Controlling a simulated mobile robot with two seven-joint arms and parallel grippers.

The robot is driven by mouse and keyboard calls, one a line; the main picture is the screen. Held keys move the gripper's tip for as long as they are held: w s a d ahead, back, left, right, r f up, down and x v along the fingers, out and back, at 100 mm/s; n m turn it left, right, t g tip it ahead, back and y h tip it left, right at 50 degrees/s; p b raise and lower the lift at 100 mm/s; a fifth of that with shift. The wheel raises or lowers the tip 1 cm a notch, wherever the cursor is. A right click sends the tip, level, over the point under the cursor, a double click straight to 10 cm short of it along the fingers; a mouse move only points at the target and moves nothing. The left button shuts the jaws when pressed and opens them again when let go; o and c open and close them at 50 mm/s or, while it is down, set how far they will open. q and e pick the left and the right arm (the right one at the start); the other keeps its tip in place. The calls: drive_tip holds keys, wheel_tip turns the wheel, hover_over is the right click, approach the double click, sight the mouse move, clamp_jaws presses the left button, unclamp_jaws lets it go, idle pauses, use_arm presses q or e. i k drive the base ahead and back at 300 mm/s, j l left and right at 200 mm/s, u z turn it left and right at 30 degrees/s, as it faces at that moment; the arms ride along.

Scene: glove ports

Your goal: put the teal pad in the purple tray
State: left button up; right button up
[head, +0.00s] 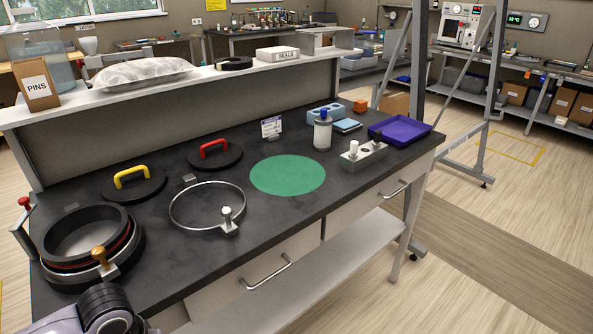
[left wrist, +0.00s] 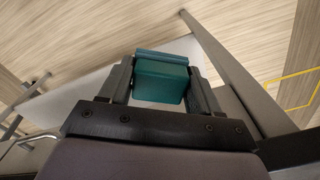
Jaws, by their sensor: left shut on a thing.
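The teal pad (left wrist: 160,82) is a thick block between the two fingers of my left gripper (left wrist: 160,85) in the left wrist view. The gripper is shut on it, with a finger against each side. A pale surface and wood floor show behind the pad. The purple tray (head: 400,131) lies on the far right end of the dark bench in the head view, and it looks empty. My left gripper is outside the head view; only part of an arm of mine shows at the bottom left. My right gripper is in neither view.
A green disc (head: 288,175) lies mid-bench. Glove-port rings (head: 180,222) and lids (head: 215,158) fill the left.

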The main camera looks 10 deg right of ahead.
sight(402, 138)
drive_tip(key=i+l+z, duration=0.15)
drive_tip(key=l, duration=0.3)
drive_tip(key=i+l+z, duration=0.2)
drive_tip(key=l, duration=0.2)
drive_tip(key=i+l+z, duration=0.15)
drive_tip(key=i+l, duration=0.15)
